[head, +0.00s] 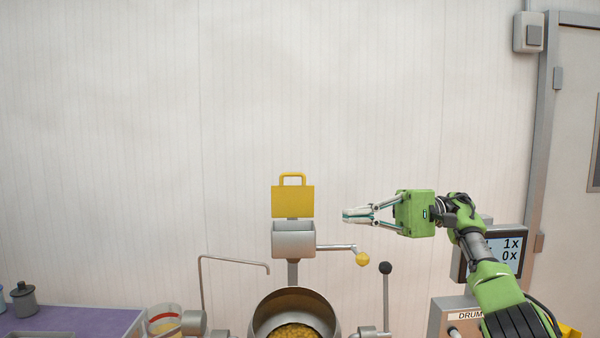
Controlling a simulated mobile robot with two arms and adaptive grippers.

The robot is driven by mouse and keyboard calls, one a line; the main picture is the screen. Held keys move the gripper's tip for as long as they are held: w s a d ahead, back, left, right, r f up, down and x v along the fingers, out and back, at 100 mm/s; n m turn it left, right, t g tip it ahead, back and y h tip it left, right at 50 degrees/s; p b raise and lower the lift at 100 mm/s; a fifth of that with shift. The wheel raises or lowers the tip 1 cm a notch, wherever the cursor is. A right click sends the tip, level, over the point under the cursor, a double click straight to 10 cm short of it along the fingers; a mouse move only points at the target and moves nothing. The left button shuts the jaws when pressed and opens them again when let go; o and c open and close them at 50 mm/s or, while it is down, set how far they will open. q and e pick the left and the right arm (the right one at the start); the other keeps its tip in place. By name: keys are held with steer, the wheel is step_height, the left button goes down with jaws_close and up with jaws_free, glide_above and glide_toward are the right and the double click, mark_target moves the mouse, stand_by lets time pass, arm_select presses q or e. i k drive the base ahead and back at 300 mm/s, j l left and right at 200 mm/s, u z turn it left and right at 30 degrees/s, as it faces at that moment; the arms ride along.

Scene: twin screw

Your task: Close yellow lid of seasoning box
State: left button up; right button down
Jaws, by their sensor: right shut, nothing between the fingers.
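The yellow lid (293,202) of the seasoning box stands upright, open, at the back of the box, with its handle loop at the top. The grey metal seasoning box (294,241) sits on a post below it. My right gripper (346,215) is shut and empty. It points left, to the right of the lid at about the lid's height in the picture, with a gap between them. My left gripper is not in view.
A crank with a yellow knob (362,259) sticks out right of the box. A black-knobbed lever (386,268) and a bent metal rod (235,262) flank the drum (295,305), which holds yellow pieces. A display (505,250) stands at the right.

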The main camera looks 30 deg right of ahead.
mark_target(287, 201)
steer(key=i+l, duration=0.5)
steer(key=i, duration=0.2)
steer(key=i+l, duration=0.5)
steer(key=i, duration=0.15)
